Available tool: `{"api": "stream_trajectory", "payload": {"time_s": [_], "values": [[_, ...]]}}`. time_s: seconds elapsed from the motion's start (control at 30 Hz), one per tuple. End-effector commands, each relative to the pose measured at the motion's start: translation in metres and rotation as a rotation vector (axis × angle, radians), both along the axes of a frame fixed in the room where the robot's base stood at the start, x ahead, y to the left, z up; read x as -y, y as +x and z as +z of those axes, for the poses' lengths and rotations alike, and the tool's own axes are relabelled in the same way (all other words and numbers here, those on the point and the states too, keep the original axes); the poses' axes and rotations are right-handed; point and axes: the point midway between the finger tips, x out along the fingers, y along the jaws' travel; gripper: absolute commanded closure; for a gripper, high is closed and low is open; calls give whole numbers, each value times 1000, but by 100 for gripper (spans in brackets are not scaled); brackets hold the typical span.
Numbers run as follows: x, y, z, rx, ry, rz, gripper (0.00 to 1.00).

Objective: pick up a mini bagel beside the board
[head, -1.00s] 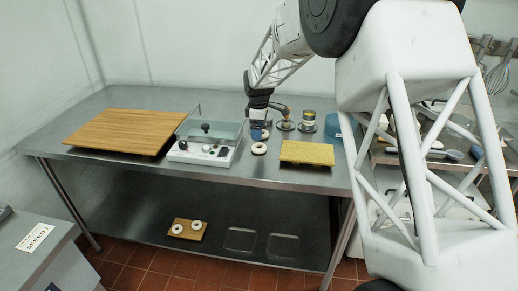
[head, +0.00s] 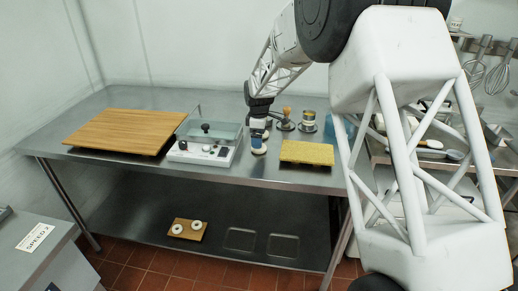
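A pale mini bagel (head: 259,151) lies on the steel table, to the left of a yellow speckled board (head: 307,158). My gripper (head: 258,143) is low over this bagel, pointing down, and hides its upper part. The fingers are too small and overlapped to tell whether they are open or shut, or whether they touch the bagel. Two more mini bagels (head: 196,225) lie on a small wooden board (head: 187,236) on the lower shelf. A large wooden board (head: 125,130) lies at the table's left.
Bare table lies in front of the bagel.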

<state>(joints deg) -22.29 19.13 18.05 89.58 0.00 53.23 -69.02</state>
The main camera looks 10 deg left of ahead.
Motion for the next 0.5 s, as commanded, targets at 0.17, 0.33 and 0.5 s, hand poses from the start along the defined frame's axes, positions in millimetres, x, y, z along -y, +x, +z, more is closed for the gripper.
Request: {"api": "stream_trajectory", "payload": {"time_s": [0.17,0.33,0.5], "values": [[1,0,-21,-1,-1,0,0],[1,0,-37,0,-1,0,0],[1,0,-42,2,-1,-1,0]]}}
